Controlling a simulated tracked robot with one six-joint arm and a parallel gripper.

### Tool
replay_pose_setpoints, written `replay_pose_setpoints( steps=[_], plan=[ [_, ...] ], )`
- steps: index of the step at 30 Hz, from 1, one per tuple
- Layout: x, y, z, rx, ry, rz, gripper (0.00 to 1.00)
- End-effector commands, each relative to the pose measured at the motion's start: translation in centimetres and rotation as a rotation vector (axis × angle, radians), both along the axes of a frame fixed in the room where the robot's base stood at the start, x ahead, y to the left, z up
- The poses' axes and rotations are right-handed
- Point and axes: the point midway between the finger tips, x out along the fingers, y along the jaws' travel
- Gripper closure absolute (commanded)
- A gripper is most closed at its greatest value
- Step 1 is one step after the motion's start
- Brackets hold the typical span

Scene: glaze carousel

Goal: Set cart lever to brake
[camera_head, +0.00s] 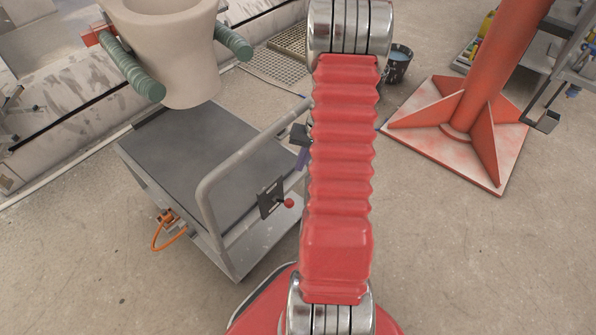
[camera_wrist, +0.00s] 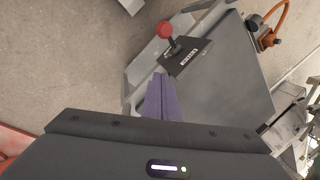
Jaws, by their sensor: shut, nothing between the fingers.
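The cart (camera_head: 185,150) has a dark flat deck and a grey tubular handle. On the handle side sits the lever (camera_head: 289,203), with a red round knob, on a black plate (camera_head: 270,198). In the wrist view the lever knob (camera_wrist: 164,29) and the labelled black plate (camera_wrist: 188,56) lie just beyond my fingertips; no contact shows. My gripper (camera_wrist: 160,76) has purple fingers, shut and empty. In the head view my gripper (camera_head: 303,157) is mostly hidden behind my red arm, beside the cart handle. The label is too small to read.
A large beige pot-like vessel (camera_head: 175,50) with green ribbed grips hangs over the cart's far end. An orange cable (camera_head: 160,238) loops by the cart's left side. A red column base (camera_head: 460,130) and a dark bucket (camera_head: 398,62) stand right. Front floor is clear.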

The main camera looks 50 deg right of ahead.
Motion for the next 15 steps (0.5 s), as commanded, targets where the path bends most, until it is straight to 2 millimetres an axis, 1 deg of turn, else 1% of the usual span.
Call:
replay_pose_setpoints(
  steps=[15],
  plan=[
    [1.2, 1.4, -6.7, 0.003, 0.002, -0.001, 1.00]
  ],
)
